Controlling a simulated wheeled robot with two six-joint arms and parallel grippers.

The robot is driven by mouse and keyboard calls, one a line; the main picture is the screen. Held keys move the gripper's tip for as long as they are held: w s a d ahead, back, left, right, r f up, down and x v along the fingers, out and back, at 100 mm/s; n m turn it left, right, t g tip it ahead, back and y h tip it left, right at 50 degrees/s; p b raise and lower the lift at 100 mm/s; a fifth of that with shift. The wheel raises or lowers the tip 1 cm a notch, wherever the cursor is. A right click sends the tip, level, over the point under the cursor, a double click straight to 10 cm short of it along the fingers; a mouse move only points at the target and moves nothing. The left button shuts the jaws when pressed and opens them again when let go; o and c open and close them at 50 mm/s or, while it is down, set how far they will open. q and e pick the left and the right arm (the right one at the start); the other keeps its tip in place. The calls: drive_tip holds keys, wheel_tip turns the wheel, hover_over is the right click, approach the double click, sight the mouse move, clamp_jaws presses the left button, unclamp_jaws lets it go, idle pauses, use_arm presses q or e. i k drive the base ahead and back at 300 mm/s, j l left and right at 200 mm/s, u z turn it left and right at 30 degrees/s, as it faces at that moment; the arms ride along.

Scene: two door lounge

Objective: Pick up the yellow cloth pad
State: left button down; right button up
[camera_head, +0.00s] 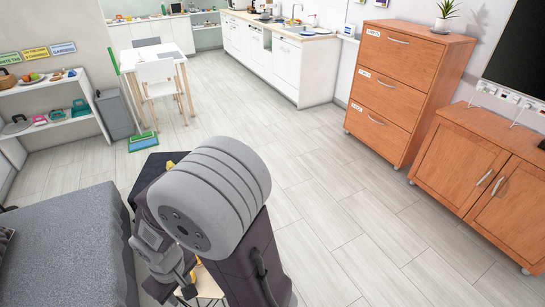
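My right arm fills the lower middle of the head view, and its thick grey wrist covers much of what lies behind it. The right gripper (178,284) points down at the bottom edge, partly hidden by the arm. Whether its fingers are open or shut is unclear. A small yellow patch (170,164) shows behind the arm beside a dark surface. Another bit of yellow (194,275) shows close to the gripper, above a light wooden piece. I cannot tell which of these, if either, is the yellow cloth pad. My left gripper is not in view.
A grey sofa (70,250) stands at lower left, close to the arm. A white shelf (60,127) holds baskets and fruit. A white table (150,54) with chairs stands behind. Wooden cabinets (400,85) line the right. The floor (335,210) between is clear.

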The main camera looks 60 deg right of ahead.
sight(169, 165)
drive_tip(key=z, duration=6.3)
drive_tip(key=u, duration=5.1)
drive_tip(key=i+l, duration=0.2)
drive_tip(key=l, duration=0.15)
drive_tip(key=i+l, duration=0.2)
drive_tip(key=l, duration=0.15)
drive_tip(key=i+l, duration=0.2)
drive_tip(key=l, duration=0.15)
drive_tip(key=i+l, duration=0.2)
drive_tip(key=l, duration=0.15)
drive_tip(key=u, duration=0.05)
